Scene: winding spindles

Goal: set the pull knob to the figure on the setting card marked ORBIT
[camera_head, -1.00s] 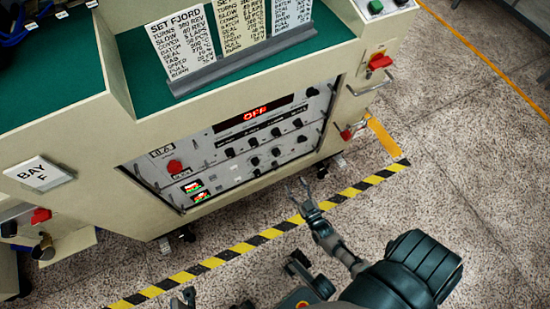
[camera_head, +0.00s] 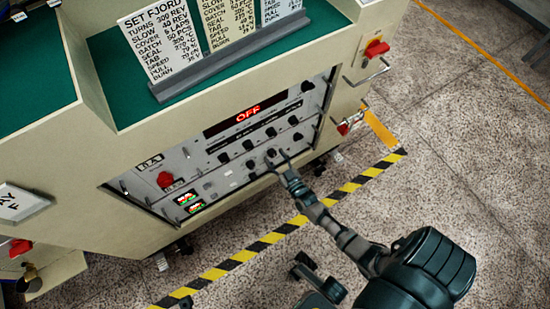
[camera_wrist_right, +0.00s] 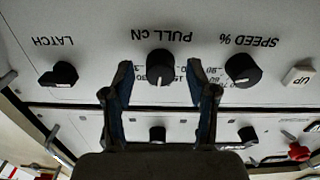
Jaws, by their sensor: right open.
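The pull knob (camera_wrist_right: 160,66), black and round under the upside-down label PULL CN, is between the two fingers of my right gripper (camera_wrist_right: 161,88) in the wrist view. The fingers are open, with a gap on each side of the knob. Its white line points down in that view; the scale figures are partly hidden. In the head view my right gripper (camera_head: 277,159) reaches the lower panel front. A card headed SET FJORD (camera_head: 160,42) stands on the shelf. Two more cards (camera_head: 229,20) have their headings cut off, so ORBIT is not seen. My left gripper cannot be made out clearly.
A speed knob (camera_wrist_right: 242,69) and a latch knob (camera_wrist_right: 59,74) flank the pull knob. A lit display (camera_head: 248,114) reads OFF. A red knob (camera_head: 165,180) is at the panel's left. A handle (camera_head: 366,72) juts out at the cabinet's right.

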